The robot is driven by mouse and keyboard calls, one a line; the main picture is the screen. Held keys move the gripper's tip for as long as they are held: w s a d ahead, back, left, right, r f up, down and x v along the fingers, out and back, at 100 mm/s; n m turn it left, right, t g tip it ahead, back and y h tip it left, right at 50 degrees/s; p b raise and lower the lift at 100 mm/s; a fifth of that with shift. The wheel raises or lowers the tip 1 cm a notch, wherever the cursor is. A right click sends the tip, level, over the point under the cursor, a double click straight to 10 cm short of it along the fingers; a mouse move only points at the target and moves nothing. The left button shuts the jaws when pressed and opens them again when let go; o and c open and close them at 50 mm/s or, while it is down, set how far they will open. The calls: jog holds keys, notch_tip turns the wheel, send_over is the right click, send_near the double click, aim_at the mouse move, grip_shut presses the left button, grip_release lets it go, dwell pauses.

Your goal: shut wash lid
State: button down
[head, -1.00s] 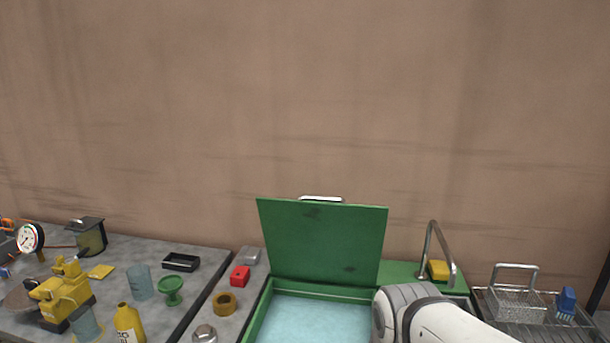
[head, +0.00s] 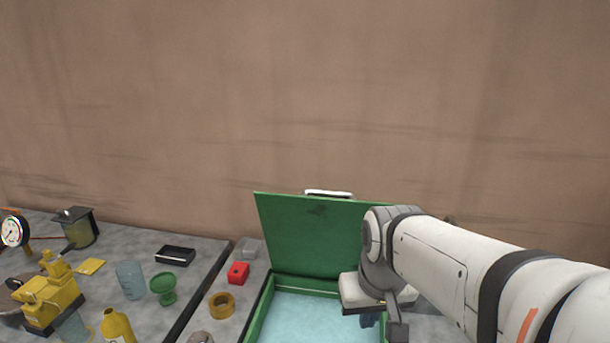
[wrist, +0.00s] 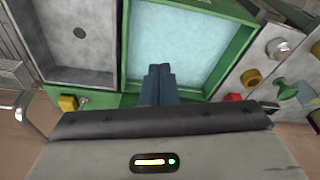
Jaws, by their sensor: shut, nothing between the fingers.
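The green wash lid (head: 310,235) stands open, nearly upright, at the back of the wash basin, with a pale metal handle (head: 328,194) on its top edge. The green-rimmed basin (head: 258,318) holds light blue liquid (head: 315,318); it also shows in the wrist view (wrist: 185,45). My gripper shows in the wrist view (wrist: 158,70) with its dark blue fingers together and empty, over the basin's edge in that picture. In the head view my wrist covers the lid's right part and most of the fingers. I cannot tell whether anything touches the lid.
On the left bench are a yellow bottle (head: 118,326), a green funnel (head: 163,288), a black tray (head: 175,254) and a yellow device (head: 50,300). A red block (head: 238,273) and a brown ring (head: 221,305) sit left of the basin. A grey sink compartment (wrist: 80,45) adjoins it.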

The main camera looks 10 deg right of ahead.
jog(key=w+r+m+p, duration=0.1)
jog(key=w+r+p, duration=0.2)
jog(key=w+r, duration=0.6)
jog(key=w+r+m+p, duration=0.15)
jog(key=w+r, duration=0.45)
jog(key=w, duration=0.7)
jog(key=w+r+m+p, duration=0.1)
jog(key=w+r+p, duration=0.2)
jog(key=w+r, duration=0.65)
jog(key=s+p+x, duration=0.1)
jog(key=s+x, duration=0.1)
jog(key=x, duration=1.2)
jog(key=shift+f+h, duration=0.25)
jog(key=shift+h, duration=0.15)
